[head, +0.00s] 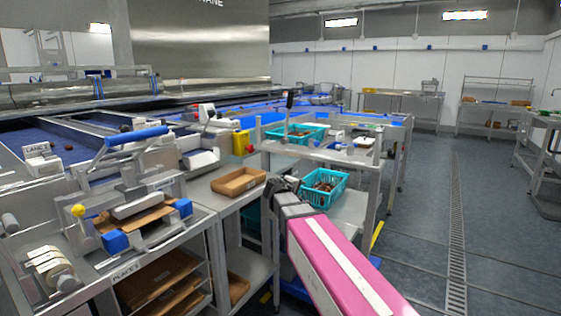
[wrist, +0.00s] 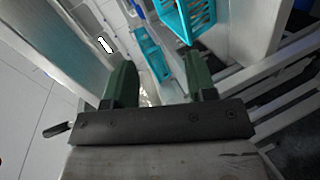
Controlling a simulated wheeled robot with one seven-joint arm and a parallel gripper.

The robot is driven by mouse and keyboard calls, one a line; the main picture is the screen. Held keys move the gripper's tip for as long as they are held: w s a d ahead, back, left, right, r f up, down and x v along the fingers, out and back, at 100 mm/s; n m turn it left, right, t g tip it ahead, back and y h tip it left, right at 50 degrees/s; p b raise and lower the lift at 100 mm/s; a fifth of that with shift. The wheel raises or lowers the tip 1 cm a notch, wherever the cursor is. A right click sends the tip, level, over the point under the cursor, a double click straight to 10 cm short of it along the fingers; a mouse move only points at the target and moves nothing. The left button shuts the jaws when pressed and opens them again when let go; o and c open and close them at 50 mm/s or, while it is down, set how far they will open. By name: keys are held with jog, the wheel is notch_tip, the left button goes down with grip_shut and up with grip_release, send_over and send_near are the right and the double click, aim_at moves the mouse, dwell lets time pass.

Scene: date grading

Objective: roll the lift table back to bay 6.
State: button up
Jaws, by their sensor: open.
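A steel two-level table stands just beyond my gripper in the head view; it looks like the lift table, though I cannot be sure. Its upper top (head: 343,157) bears a teal crate (head: 296,134) of brown dates and small items. A second teal crate (head: 324,187) with dates sits lower down. A black-tipped lever (head: 289,103) rises at its back. My gripper (head: 283,186) is in front of its near left side; my pink arm hides part of its lower frame. In the wrist view, my gripper's green fingers (wrist: 157,62) are apart with nothing held between them. No bay 6 marking is readable.
A steel bench (head: 200,195) with a cardboard tray (head: 239,181) and a blue-handled device (head: 135,137) fills the left. The grey floor (head: 420,215) at right is open, crossed by a drain grate (head: 457,235). Steel tables (head: 540,125) line the right and back.

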aim_at(290, 154)
jog(key=w+a+r+n+t, duration=0.35)
jog(key=a+r, duration=0.35)
jog(key=r, duration=0.5)
jog(key=shift+t, duration=0.45)
jog(key=x, duration=1.1)
jog(key=shift+s+d+f, duration=0.1)
jog(key=shift+f, duration=0.15)
grip_shut()
